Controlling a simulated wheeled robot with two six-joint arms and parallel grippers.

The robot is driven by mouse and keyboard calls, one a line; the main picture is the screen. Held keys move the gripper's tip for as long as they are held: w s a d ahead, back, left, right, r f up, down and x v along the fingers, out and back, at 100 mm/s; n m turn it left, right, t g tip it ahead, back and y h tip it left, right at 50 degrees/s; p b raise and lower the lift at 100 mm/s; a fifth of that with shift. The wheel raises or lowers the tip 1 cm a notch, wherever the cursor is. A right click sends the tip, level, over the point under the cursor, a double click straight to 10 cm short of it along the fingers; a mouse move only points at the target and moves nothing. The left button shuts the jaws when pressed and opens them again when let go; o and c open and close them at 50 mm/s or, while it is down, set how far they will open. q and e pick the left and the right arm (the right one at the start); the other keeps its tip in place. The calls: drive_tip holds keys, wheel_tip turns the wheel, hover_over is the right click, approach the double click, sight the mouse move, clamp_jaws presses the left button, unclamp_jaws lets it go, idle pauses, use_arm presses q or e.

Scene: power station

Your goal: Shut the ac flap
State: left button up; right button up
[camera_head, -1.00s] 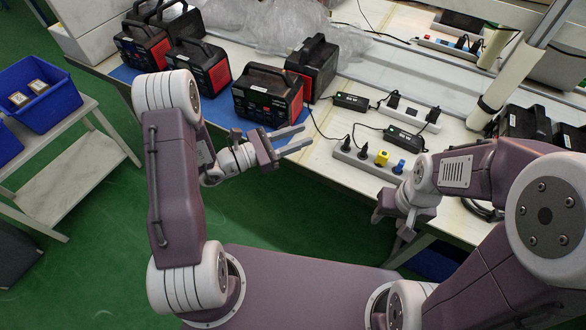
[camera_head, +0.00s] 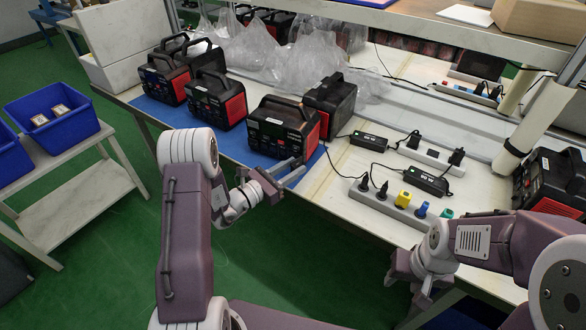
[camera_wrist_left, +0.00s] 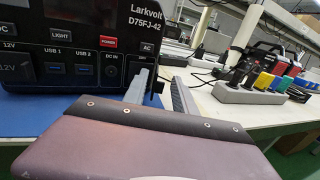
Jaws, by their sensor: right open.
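The nearest black-and-red power station (camera_head: 283,128) stands at the front edge of the bench. Its labelled front panel (camera_wrist_left: 70,45) fills the upper left of the left wrist view. A small dark piece below the AC label, which looks like the ac flap (camera_wrist_left: 158,80), sticks out at the panel's right side. My left gripper (camera_head: 287,174) is open just in front of that panel. Its two fingers (camera_wrist_left: 160,95) show a gap, with the flap near it; I cannot tell whether they touch. My right gripper (camera_head: 410,285) is open and empty, low beside the bench's front edge.
Other power stations (camera_head: 217,100) stand behind and to the left on a blue mat (camera_head: 240,152). A power strip with plugs (camera_head: 395,205) and black adapters (camera_head: 428,182) lie to the right. Blue bins (camera_head: 55,112) stand on a side table at left.

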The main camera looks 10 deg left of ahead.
use_arm(q)
drive_tip(key=shift+w, duration=0.1)
drive_tip(key=shift+c, duration=0.3)
clamp_jaws()
drive_tip(key=shift+w+a+f+m+g+h+b, duration=0.1)
drive_tip(key=shift+w+a+m+g+h+b, duration=0.15)
drive_tip(key=shift+m+g+h, duration=0.45)
drive_tip(key=shift+w+a+m+g+h+b, duration=0.1)
drive_tip(key=shift+a+m+g+h, duration=0.1)
drive_tip(key=shift+m+g+h, duration=0.5)
drive_tip(key=shift+w+a+m+g+h, duration=0.1)
drive_tip(key=shift+m+g+h, duration=0.45)
drive_tip(key=shift+g, duration=0.15)
drive_tip(key=shift+w+a+m+g+h, duration=0.1)
drive_tip(key=shift+m+g+h, duration=0.4)
drive_tip(key=shift+g, duration=0.2)
drive_tip(key=shift+c, duration=0.3)
unclamp_jaws()
drive_tip(key=shift+o, duration=0.6)
drive_tip(key=shift+s, duration=0.15)
